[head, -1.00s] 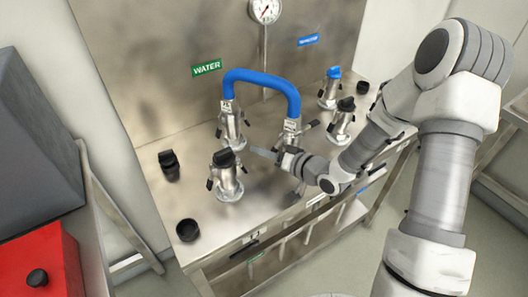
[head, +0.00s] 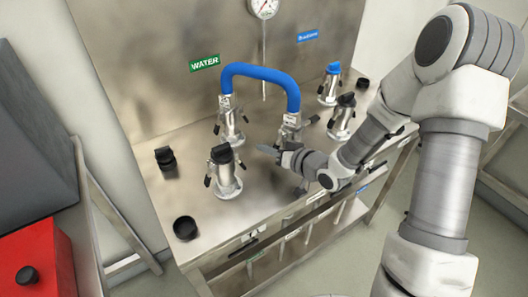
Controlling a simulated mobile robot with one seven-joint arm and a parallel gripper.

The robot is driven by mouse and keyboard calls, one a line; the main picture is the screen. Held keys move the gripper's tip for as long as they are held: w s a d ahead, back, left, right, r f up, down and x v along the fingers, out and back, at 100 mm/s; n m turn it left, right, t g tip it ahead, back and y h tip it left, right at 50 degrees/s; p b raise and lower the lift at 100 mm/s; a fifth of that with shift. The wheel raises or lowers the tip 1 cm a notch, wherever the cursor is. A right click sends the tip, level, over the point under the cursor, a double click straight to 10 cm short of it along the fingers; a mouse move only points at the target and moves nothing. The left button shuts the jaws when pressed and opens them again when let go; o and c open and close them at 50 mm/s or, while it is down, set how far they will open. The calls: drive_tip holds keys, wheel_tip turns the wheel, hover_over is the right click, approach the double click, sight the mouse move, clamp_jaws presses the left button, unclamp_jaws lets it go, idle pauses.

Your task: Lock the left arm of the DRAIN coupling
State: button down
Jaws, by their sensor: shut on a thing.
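A blue hose (head: 262,75) arches between two metal couplings. Its right end goes into a coupling (head: 291,128) with a white tag too small to read; I take this for the DRAIN coupling. A dark arm (head: 312,121) sticks out on its right side. My gripper (head: 270,150) is at the coupling's lower left, its fingers pointing left. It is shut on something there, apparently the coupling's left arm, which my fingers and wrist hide. My gripper also hides the coupling's base.
The hose's left coupling (head: 230,124) stands below the green WATER label (head: 204,63). A black-capped coupling (head: 224,172) stands close to the left of my gripper. Another black-capped one (head: 342,117) and a blue-capped one (head: 330,85) stand to the right. The steel bench (head: 260,205) is clear in front.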

drive_tip(key=shift+w+d+f+n+h, duration=0.1)
drive_tip(key=shift+w+d+n+h, duration=0.05)
drive_tip(key=shift+d+n+h, duration=0.15)
drive_tip(key=c, duration=0.9)
unclamp_jaws()
drive_tip(key=shift+c, duration=0.2)
